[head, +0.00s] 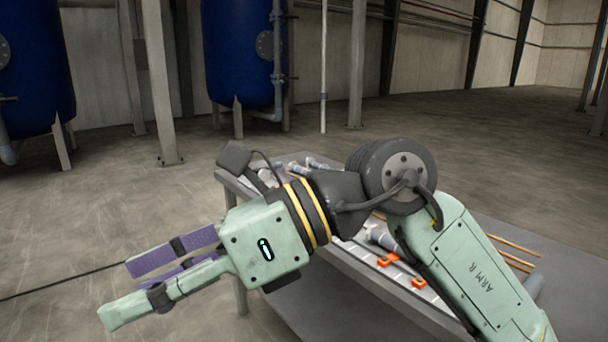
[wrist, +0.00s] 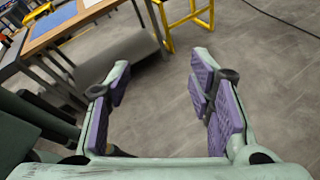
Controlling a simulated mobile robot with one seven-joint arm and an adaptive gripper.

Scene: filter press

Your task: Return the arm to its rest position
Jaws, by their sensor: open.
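My gripper (head: 150,275) is at the left of the head view, held out in the air over the floor to the left of a grey table. Its pale green fingers with purple pads are apart, with nothing between them. The wrist view also shows the gripper (wrist: 162,92) open and empty, with bare floor beyond it. My arm runs from the lower right across the table to the gripper and hides part of the tabletop.
The grey table (head: 478,240) bears grey fittings, orange pieces (head: 388,260) and copper-coloured rods (head: 515,245). Blue tanks (head: 240,50) and posts stand behind. A thin dark cable crosses the floor at left. The wrist view shows a yellow frame (wrist: 185,20) and a table with a blue sheet (wrist: 55,24).

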